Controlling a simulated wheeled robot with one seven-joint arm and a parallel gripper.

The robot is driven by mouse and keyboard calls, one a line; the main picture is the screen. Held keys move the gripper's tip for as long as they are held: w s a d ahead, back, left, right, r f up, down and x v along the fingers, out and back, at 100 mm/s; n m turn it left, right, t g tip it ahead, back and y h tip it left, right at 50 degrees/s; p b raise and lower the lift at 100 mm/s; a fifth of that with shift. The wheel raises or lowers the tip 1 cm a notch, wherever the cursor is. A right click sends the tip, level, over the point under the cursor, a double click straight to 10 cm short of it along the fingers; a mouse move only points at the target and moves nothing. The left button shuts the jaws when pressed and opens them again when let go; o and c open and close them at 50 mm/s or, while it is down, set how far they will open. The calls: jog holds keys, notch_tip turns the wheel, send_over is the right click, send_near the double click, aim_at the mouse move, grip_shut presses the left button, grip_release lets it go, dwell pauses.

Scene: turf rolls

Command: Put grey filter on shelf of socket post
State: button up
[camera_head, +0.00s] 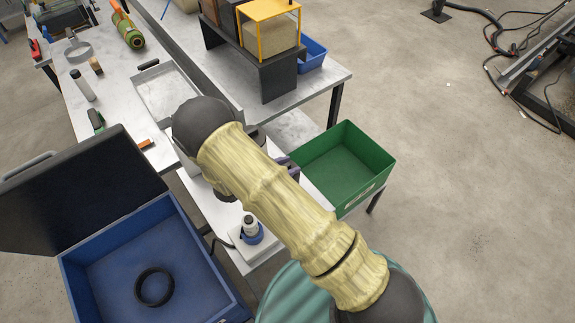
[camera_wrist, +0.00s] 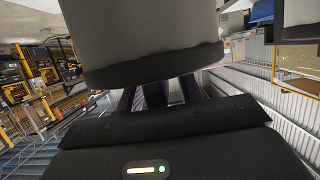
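A large light-grey cylinder with a dark rim, which looks like the grey filter (camera_wrist: 145,35), fills the upper middle of the wrist view. My gripper (camera_wrist: 160,92) has its fingers against the rim end and appears shut on it; the fingertips are partly hidden behind the filter. In the head view my own arm covers the gripper and most of the filter. I cannot make out a socket post with a shelf for certain. A small white and blue upright piece (camera_head: 251,230) stands on a white base below my arm.
A green bin (camera_head: 345,165) is right of my arm. An open blue case (camera_head: 110,255) holding a black ring (camera_head: 154,286) is at lower left. A metal tray (camera_head: 165,95), bottles and tools lie on the bench. A black stand (camera_head: 268,75) carries a yellow frame (camera_head: 268,10).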

jog(key=shift+r, duration=0.1)
jog(key=b+v, duration=0.4)
jog(key=v, duration=0.8)
dwell(0.5)
jog(key=w+d+r+n+t+y, duration=0.2)
jog(key=w+d+r+n+y, duration=0.3)
jog(key=w+r+y, duration=0.45)
jog(key=s+d+r+n+g+y, duration=0.1)
jog(key=s+d+n+g, duration=0.5)
jog(key=s+d, duration=1.1)
jog(key=shift+s+r+g+y, duration=0.3)
jog(key=shift+g+y, duration=0.25)
jog(key=shift+g, duration=0.05)
